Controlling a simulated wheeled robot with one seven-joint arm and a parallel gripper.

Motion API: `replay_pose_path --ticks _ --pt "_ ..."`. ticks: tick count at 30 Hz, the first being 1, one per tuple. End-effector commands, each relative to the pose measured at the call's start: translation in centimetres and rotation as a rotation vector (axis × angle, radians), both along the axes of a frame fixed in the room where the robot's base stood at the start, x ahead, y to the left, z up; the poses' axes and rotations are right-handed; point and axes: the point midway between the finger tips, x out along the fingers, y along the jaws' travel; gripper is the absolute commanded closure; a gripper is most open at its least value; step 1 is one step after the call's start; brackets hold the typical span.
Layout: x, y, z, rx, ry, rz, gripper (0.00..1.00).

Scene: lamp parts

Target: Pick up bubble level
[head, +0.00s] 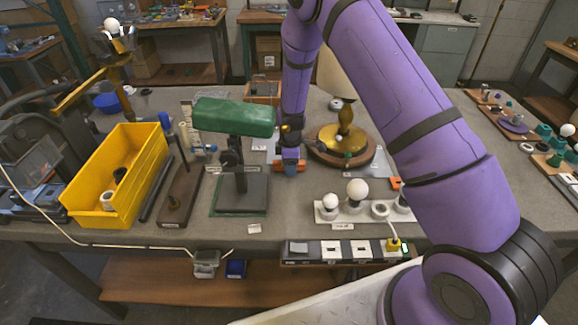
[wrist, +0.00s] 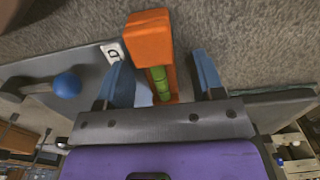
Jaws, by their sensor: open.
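The bubble level is an orange block (wrist: 150,40) with a green vial along it. In the wrist view it lies between the two blue fingers of my open gripper (wrist: 162,77), with a gap at each side, and its near end is hidden by the gripper body. In the head view my gripper (head: 291,169) points down at the table, and orange ends of the level (head: 277,166) show beside the fingers. Whether the fingers touch it cannot be told.
A green-headed lamp (head: 235,117) stands just left of my gripper. A brass lamp (head: 344,135) on a round wooden base stands close on the right. A yellow bin (head: 120,175) is further left, and a white bulb strip (head: 358,210) is in front to the right.

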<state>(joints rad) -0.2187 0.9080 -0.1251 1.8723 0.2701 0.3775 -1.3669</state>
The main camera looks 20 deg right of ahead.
Motion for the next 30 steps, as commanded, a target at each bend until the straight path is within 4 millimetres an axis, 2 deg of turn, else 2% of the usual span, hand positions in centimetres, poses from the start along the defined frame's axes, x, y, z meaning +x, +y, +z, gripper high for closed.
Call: replay_pose_path --ticks 2,9,10,20,23,30 --pt "0.0 0.0 0.0 0.000 0.000 0.000 0.38" --pt "0.0 0.0 0.1 0.000 0.000 0.000 0.91" --pt "0.0 0.0 0.1 0.000 0.000 0.000 0.93" --pt "0.1 0.0 0.7 0.001 -0.001 0.000 0.93" --pt "0.1 0.0 1.9 0.001 -0.003 0.000 0.93" --pt "0.1 0.0 6.5 0.001 -0.003 0.001 0.93"
